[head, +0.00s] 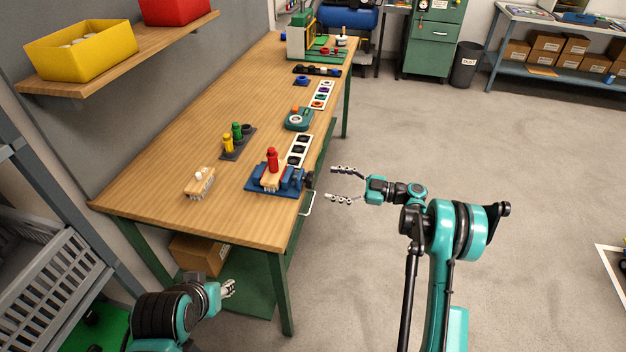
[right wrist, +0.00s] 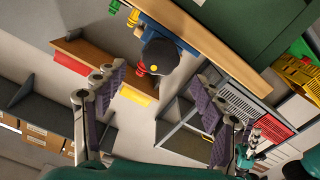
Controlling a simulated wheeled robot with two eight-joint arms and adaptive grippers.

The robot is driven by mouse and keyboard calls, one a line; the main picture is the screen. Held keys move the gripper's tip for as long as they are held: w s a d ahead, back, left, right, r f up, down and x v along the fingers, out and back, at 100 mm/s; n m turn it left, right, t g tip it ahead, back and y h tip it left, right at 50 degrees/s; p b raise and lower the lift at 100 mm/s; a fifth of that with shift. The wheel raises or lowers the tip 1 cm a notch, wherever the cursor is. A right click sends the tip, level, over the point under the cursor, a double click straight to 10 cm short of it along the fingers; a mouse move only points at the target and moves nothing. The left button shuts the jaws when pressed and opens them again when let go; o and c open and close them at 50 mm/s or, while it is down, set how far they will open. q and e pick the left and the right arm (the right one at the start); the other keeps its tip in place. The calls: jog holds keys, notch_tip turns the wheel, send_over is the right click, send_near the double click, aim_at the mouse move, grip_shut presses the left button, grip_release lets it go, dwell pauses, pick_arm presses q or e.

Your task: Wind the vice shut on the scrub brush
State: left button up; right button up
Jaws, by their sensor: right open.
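The blue vice (head: 285,188) stands at the table's right edge, its dark handwheel (head: 310,180) facing my right gripper. A tan scrub brush (head: 270,183) with pale bristles sits at the vice's jaws. A red knobbed piece (head: 272,160) stands upright above it. I cannot tell how tightly the jaws meet the brush. My right gripper (head: 347,184) is open and empty, to the right of the handwheel and apart from it. In the right wrist view the handwheel (right wrist: 163,58) lies ahead between the open fingers (right wrist: 162,84). My left gripper (head: 228,288) is low beside the table's front; its fingers are unclear.
Another tan brush (head: 200,183) lies left of the vice. A dark holder (head: 237,146) with yellow and green pieces stands behind it. A white strip (head: 299,151) and a teal device (head: 298,119) lie farther along the table (head: 190,130). The floor right of the table is clear.

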aim_at(313, 180)
jog(key=b+x, duration=0.1)
jog(key=x, duration=0.4)
jog(key=shift+a+f+b, duration=0.1)
jog(key=shift+a+b, duration=0.2)
jog(key=shift+b, duration=0.05)
jog(key=shift+x, duration=0.85)
jog(key=c, duration=1.2)
